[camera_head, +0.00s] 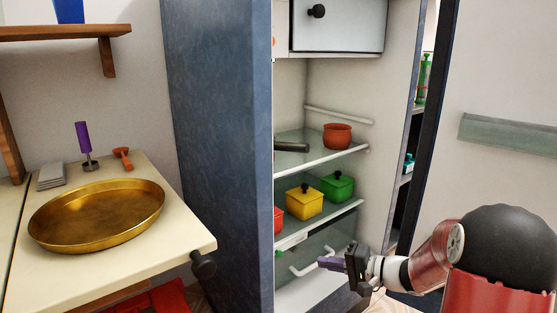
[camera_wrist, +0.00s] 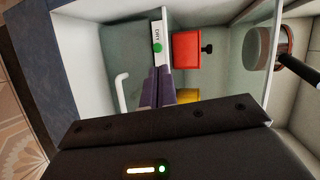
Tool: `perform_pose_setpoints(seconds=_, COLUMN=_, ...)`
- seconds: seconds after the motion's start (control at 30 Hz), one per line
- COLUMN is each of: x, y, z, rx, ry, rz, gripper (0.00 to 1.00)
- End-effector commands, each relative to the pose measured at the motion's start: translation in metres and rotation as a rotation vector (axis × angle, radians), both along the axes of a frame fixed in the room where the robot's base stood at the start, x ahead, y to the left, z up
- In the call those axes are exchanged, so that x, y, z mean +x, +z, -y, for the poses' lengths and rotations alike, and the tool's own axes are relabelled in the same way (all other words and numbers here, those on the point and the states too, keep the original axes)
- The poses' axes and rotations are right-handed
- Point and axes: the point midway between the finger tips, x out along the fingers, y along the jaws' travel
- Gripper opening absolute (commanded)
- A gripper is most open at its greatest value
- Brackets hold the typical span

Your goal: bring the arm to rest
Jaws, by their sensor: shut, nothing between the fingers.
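My gripper (camera_head: 326,263) is in front of the open fridge at the lower right of the head view. Its purple fingers are shut with nothing between them. In the wrist view the fingers (camera_wrist: 158,86) point into the fridge, toward a red container (camera_wrist: 187,50) and a white box (camera_wrist: 158,44). I cannot tell how far the fingertips are from these. My arm reaches in from the right side of the head view.
The fridge shelves hold a yellow pot (camera_head: 305,202), a green pot (camera_head: 338,186) and a brown-red pot (camera_head: 337,136). An open door (camera_head: 505,170) stands at right. A golden tray (camera_head: 97,214) lies on the counter (camera_head: 165,253) at left, beside a blue-grey panel (camera_head: 222,140).

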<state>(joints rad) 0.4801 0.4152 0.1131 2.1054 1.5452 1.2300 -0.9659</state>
Motion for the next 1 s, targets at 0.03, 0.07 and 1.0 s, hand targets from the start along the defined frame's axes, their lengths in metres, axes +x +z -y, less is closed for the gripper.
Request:
perform_pose_setpoints(seconds=0.03, x=-0.022, y=0.024, z=-0.019, rx=-0.070, ry=0.071, rz=-0.019, gripper=0.00)
perform_pose_setpoints(seconds=0.07, x=-0.035, y=0.031, z=-0.028, rx=-0.113, ry=0.110, rz=-0.036, gripper=0.00)
perform_pose_setpoints(seconds=1.0, x=-0.277, y=0.149, z=0.012, rx=-1.336, ry=0.113, rz=0.020, gripper=0.00)
